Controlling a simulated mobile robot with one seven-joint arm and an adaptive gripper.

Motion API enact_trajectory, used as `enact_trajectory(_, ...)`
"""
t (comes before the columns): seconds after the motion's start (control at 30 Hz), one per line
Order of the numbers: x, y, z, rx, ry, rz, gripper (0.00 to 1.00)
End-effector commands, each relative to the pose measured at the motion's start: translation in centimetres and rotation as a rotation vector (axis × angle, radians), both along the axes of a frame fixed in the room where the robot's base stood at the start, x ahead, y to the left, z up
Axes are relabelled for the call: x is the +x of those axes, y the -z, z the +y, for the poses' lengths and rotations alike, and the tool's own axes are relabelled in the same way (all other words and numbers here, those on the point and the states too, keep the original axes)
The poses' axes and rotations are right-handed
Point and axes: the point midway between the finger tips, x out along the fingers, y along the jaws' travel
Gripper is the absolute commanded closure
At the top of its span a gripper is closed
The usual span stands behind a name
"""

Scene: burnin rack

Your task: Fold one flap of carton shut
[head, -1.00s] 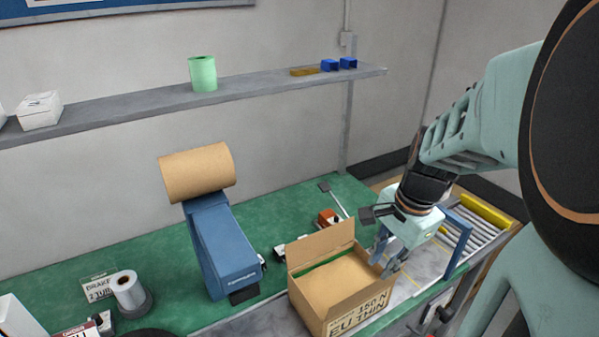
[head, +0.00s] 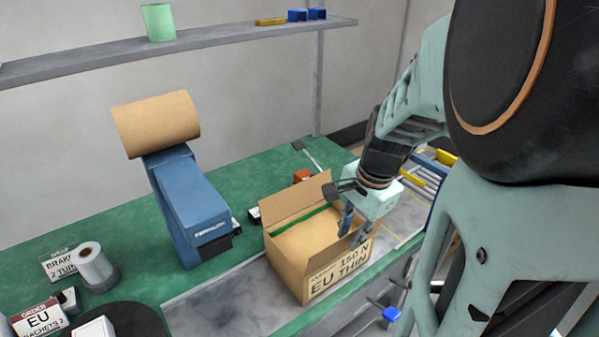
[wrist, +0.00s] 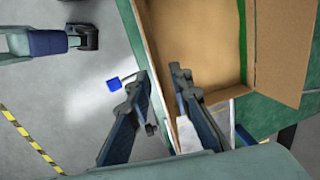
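The brown open carton (head: 290,266) stands on the bench, a label reading "EU THIN" on its front. Its back flap (head: 293,201) stands up; the matching flap (wrist: 282,50) shows at the right of the wrist view. A flat brown surface lies inside the rim; I cannot tell whether it is a folded flap or the interior. My gripper (head: 352,222) is at the carton's right end, pointing down. In the wrist view its fingers (wrist: 160,78) are apart, with the carton's edge passing between or just below them. Contact with the carton is unclear.
A blue machine with a brown roll (head: 157,122) stands left of the carton. A roller conveyor (head: 420,178) is beyond my gripper. A label roll (head: 95,265) sits at the left. The grey bench strip (head: 220,300) left of the carton is clear.

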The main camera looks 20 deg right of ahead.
Motion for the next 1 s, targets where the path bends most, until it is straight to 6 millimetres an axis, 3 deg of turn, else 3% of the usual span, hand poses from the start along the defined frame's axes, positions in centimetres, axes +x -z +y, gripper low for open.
enact_trajectory(0.13, 0.01, -0.07, 0.00, 0.000, 0.000, 0.000, 0.80)
enact_trajectory(0.33, 0.00, -0.07, 0.00, 0.000, 0.000, 0.000, 1.00)
enact_trajectory(1.0, 0.23, -0.36, 0.16, -0.010, -0.003, 0.031, 1.00)
